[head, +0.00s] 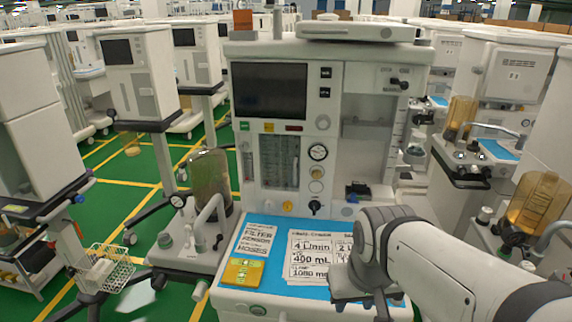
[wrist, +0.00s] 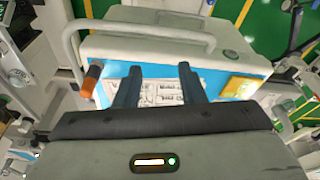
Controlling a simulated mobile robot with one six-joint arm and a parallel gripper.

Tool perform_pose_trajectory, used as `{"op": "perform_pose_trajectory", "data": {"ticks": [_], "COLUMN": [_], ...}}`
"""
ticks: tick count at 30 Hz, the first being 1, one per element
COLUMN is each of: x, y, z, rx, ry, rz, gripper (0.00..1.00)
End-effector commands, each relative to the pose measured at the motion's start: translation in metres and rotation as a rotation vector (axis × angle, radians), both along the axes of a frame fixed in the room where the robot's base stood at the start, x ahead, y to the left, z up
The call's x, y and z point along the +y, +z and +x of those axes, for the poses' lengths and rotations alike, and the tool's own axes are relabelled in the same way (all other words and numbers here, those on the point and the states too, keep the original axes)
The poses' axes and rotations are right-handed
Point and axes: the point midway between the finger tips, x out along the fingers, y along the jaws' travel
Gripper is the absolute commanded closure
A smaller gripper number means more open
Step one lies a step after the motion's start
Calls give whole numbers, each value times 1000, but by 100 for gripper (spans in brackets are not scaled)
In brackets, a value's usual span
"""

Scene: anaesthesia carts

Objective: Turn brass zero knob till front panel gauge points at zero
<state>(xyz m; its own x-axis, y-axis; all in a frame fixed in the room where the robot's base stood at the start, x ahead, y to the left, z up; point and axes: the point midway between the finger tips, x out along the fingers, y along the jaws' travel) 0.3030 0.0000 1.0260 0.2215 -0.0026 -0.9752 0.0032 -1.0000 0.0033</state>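The front panel gauge (head: 318,152) is a small round white dial with a dark rim, right of the flow tubes in the head view. Its needle is too small to read. Neither knob nor gauge can be made out in the wrist view.
A glass canister (head: 209,178) stands left. Other carts crowd both sides.

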Motion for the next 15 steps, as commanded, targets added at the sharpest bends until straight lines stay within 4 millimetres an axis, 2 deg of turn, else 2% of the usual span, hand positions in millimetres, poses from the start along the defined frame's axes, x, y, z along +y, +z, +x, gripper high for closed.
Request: {"op": "perform_pose_trajectory", "data": {"ticks": [6, 10, 11, 13, 15], "x": [0, 1, 2, 19, 27], "y": [0, -4, -7, -15, -26], "z": [0, 5, 10, 25, 49], "rx": [1, -17, -32, -88, -176], "ry": [0, 4, 7, 14, 27], "rz": [0, 3, 6, 17, 30], "gripper": [64, 53, 51, 51, 51]}}
